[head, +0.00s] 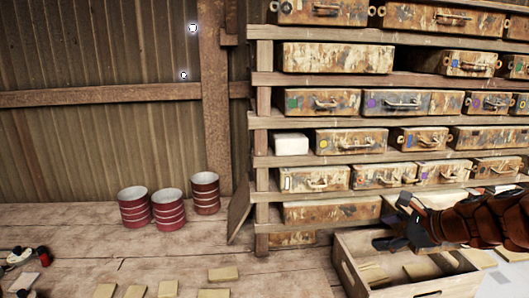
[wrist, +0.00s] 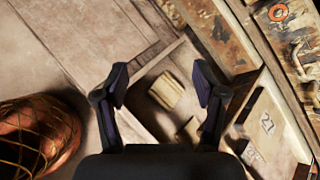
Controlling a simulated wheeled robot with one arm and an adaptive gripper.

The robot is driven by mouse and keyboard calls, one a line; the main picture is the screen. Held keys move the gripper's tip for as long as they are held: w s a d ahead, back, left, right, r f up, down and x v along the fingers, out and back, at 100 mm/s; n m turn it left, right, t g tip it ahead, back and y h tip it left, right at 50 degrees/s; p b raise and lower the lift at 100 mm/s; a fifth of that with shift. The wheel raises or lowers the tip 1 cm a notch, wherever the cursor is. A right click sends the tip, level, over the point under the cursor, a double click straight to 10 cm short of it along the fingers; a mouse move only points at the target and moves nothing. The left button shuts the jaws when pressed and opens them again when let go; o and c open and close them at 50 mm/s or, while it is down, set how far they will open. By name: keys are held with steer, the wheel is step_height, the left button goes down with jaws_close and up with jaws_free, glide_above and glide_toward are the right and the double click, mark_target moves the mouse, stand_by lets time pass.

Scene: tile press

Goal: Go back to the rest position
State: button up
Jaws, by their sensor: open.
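My gripper (head: 397,228) is at the right of the head view, in front of the shelf rack and above an open wooden crate (head: 352,278). In the wrist view my gripper (wrist: 162,82) has its two dark fingers spread wide with nothing held between them. A small tan tile (wrist: 165,90) shows beyond the gap between the fingers, lower down and apart from them. Another tan piece (wrist: 192,129) lies near the right finger, partly hidden by it.
The rack (head: 262,145) holds rusty metal cases marked with coloured dots. A white block (head: 291,144) sits on one shelf. Red-and-white tins (head: 168,210) stand on the worktop at left. Several tan tiles (head: 223,274) lie along the front. The middle of the worktop is clear.

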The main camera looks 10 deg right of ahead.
steer(key=s+a+f+n+g, duration=0.35)
steer(key=s+a+n, duration=0.35)
steer(key=a, duration=0.3)
steer(key=s+a+f+n+g, duration=0.2)
steer(key=s+a+n+g, duration=0.3)
steer(key=a, duration=0.5)
steer(key=s+f+n+g+h, duration=0.1)
steer(key=s+f+n+h, duration=0.1)
steer(key=s+n, duration=0.4)
steer(key=s+d+f+n+g+h, duration=0.1)
steer(key=s+n, duration=0.5)
steer(key=s, duration=0.7)
steer(key=shift+s+d+f+g+h, duration=0.2)
steer(key=shift+f+g+h, duration=0.15)
steer(key=shift+f+h, duration=0.6)
steer(key=shift+r, duration=0.15)
steer(key=shift+c, duration=0.2)
